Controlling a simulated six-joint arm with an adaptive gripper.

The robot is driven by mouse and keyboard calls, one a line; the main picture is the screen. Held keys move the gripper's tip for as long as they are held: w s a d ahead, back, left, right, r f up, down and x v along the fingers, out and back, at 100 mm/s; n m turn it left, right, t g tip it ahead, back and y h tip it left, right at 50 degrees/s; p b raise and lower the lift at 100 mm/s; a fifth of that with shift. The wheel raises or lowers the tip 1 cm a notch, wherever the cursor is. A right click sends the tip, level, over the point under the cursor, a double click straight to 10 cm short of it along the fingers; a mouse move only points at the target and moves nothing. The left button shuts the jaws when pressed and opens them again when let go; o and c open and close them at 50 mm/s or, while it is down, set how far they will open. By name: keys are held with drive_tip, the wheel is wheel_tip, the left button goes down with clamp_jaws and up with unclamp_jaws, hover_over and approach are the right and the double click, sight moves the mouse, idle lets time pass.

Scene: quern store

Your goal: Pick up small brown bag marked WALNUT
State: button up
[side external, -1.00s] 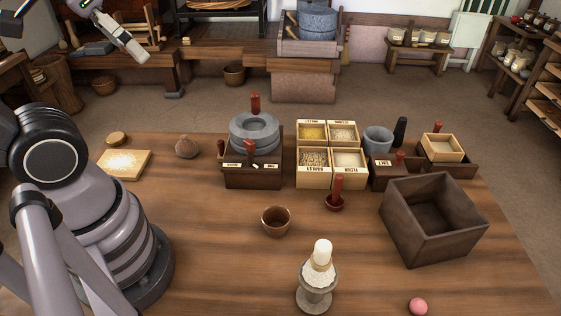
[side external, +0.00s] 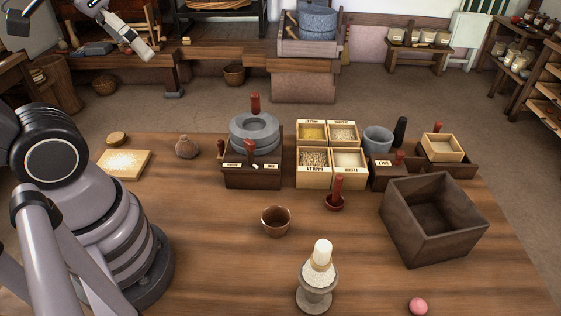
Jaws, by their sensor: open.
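A small brown bag (side external: 187,147) with a gathered top stands upright on the wooden table, left of the stone hand mill. Any marking on it is too small to read. My gripper (side external: 143,48) shows at the upper left, high above the table and well apart from the bag. It points down to the right, and its jaws are open and empty.
A flour-dusted board (side external: 124,164) lies left of the bag. The stone mill (side external: 254,130) stands on its wooden base to the right, with grain boxes (side external: 314,180) beyond. A brown bowl (side external: 276,221) and a large empty wooden box (side external: 432,235) stand nearer. The table's left middle is clear.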

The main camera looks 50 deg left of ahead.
drive_tip(key=w+a+f+n+y, duration=0.2)
drive_tip(key=w+a+f, duration=0.3)
drive_tip(key=w+a, duration=0.25)
drive_tip(key=g, duration=0.2)
hover_over(187, 143)
drive_tip(key=s+d, duration=0.3)
wheel_tip(187, 143, down, 13)
drive_tip(key=shift+n+t+h, duration=0.3)
drive_tip(key=shift+n+h, duration=0.1)
drive_tip(key=shift+n, duration=0.4)
drive_tip(key=a+f, duration=0.1)
drive_tip(key=f, duration=0.4)
drive_tip(key=a+f, duration=0.1)
drive_tip(key=f, duration=0.4)
drive_tip(key=w+a+f, duration=0.1)
drive_tip(key=f, duration=0.5)
drive_tip(key=shift+a, duration=0.4)
drive_tip(key=shift+w+x, duration=0.2)
drive_tip(key=shift+x, duration=2.8)
drive_tip(key=shift+a+r, duration=0.1)
drive_tip(key=c, duration=1.2)
